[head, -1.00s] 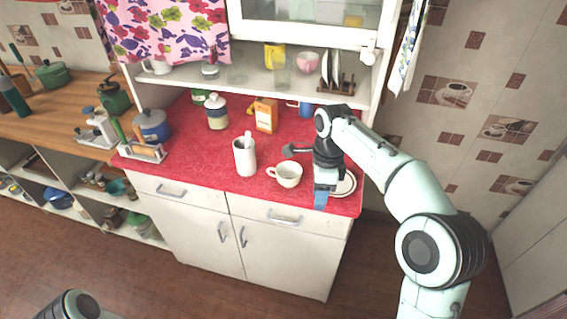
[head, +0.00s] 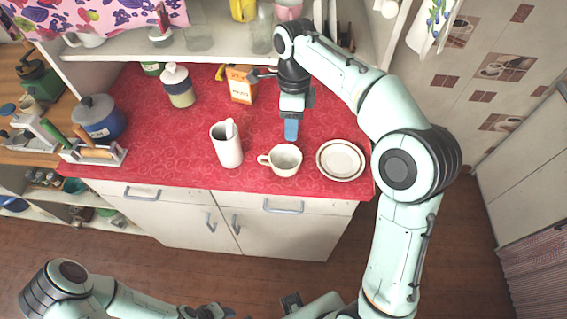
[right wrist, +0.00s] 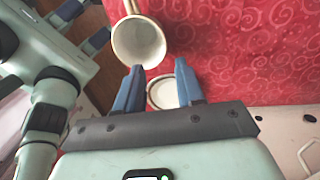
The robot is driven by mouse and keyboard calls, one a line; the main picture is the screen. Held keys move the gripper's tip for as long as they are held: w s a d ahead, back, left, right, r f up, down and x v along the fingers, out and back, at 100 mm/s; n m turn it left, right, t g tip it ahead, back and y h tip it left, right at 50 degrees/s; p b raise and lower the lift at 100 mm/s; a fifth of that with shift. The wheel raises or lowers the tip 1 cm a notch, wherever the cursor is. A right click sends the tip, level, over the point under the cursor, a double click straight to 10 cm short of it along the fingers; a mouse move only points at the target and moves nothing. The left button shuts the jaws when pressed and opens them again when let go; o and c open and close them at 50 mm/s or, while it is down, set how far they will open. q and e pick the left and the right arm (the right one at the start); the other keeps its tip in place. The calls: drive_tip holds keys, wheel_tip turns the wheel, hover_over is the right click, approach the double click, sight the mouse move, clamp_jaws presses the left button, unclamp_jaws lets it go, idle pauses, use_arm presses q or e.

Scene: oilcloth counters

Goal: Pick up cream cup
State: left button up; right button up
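The cream cup (head: 285,160) stands upright on the red counter, its handle pointing left in the head view. In the right wrist view the cup (right wrist: 139,42) shows its open top, just beyond the fingertips. My right gripper (head: 291,130) is above the counter behind the cup, apart from it. Its two blue fingers are spread with nothing gripped between them in the right wrist view (right wrist: 160,72). My left arm lies low at the bottom of the head view, away from the counter. Two separated blue fingers of my left gripper (right wrist: 83,25) show in the right wrist view.
A white plate (head: 340,160) lies right of the cup. A tall white container (head: 227,146) stands close on its left. An orange carton (head: 240,86) and a lidded jar (head: 178,86) stand farther back. A shelf (head: 120,66) overhangs the back. Bare red counter lies around the cup.

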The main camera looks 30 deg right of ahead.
sight(287, 145)
drive_tip(key=f, duration=0.5)
drive_tip(key=a+f+b, duration=0.1)
drive_tip(key=f, duration=0.1)
drive_tip(key=shift+w+f, duration=0.1)
drive_tip(key=shift+f, duration=0.25)
clamp_jaws()
